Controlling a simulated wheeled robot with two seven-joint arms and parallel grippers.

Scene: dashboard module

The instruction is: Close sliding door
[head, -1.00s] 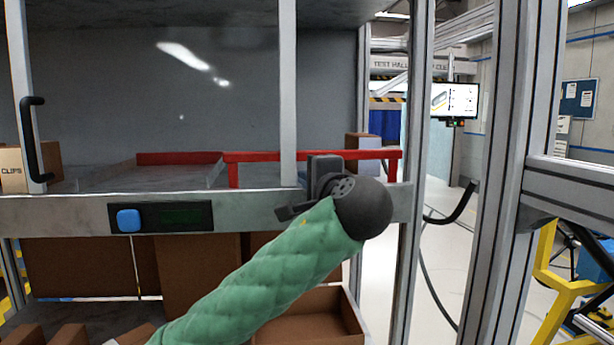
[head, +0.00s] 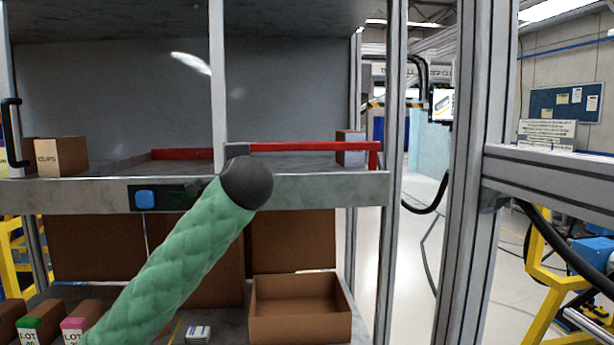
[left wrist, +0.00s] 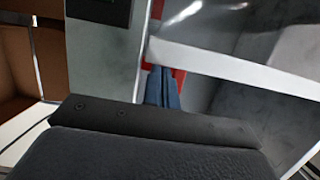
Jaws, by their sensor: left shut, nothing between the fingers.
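The sliding door shows as a clear pane between two upright pale rails, with a black handle (head: 12,130) on its left rail. Its right rail (head: 217,85) stands partway along the cabinet front, and the cabinet is open to the right of it. My left gripper (head: 238,149) is at the right side of that rail, mostly hidden behind my dark wrist. In the left wrist view its fingers (left wrist: 163,88) are shut and empty, close beside the pale rail (left wrist: 230,68); I cannot tell whether they touch. My right gripper is not in view.
A metal sill (head: 320,188) with a blue button (head: 145,199) runs below the opening. A red rail (head: 315,146) and a clips box (head: 60,156) are inside. An open brown box (head: 300,308) sits on the lower shelf. A metal post (head: 460,170) stands at right.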

